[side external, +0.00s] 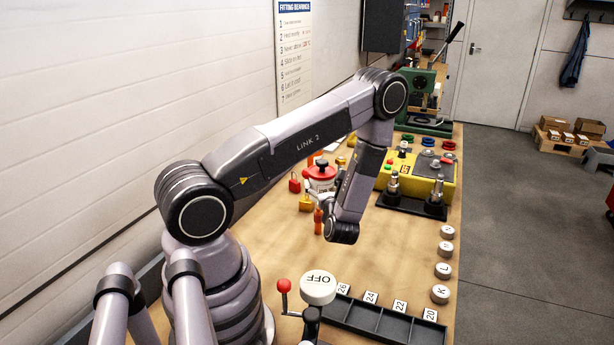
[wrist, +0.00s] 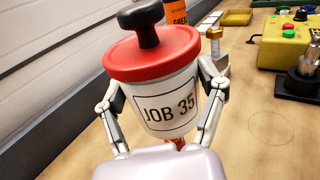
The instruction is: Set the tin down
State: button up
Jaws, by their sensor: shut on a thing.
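The tin (wrist: 168,103) is a white can marked "JOB 35" with a red lid and a black knob. In the wrist view my gripper (wrist: 164,92) has one finger on each side of it and is shut on it. The tin stands upright or nearly so. In the side view the tin (side external: 321,184) shows left of my wrist, and my gripper (side external: 324,194) is partly hidden by the arm. An orange thing shows just below the tin, and the tin appears held above the bench (side external: 400,240). A thin circle (wrist: 268,131) is marked on the bench to the right.
A yellow control box (side external: 425,172) and a black stand with metal posts (side external: 410,204) are to the right. A white "OFF" knob (side external: 318,287) and a black tray (side external: 378,319) are in front.

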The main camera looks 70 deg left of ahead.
jog(key=w+a+f, duration=0.2)
jog(key=w+f, duration=0.1)
jog(key=w+a+f, duration=0.2)
jog(key=w+a, duration=0.1)
jog(key=w+a+f, duration=0.2)
jog(key=w+f, duration=0.1)
jog(key=shift+a+f, duration=0.15)
jog(key=shift+f, duration=0.15)
jog(key=shift+w+a+f, duration=0.1)
jog(key=shift+w+f, duration=0.05)
jog(key=shift+f, duration=0.75)
jog(key=shift+w+a+f, duration=0.1)
jog(key=shift+f, duration=0.8)
jog(key=shift+f, duration=0.15)
jog(key=o, duration=1.2)
jog(key=shift+d, duration=0.35)
jog(key=v, duration=1.1)
jog(key=shift+s+d, duration=0.1)
jog(key=shift+d, duration=0.1)
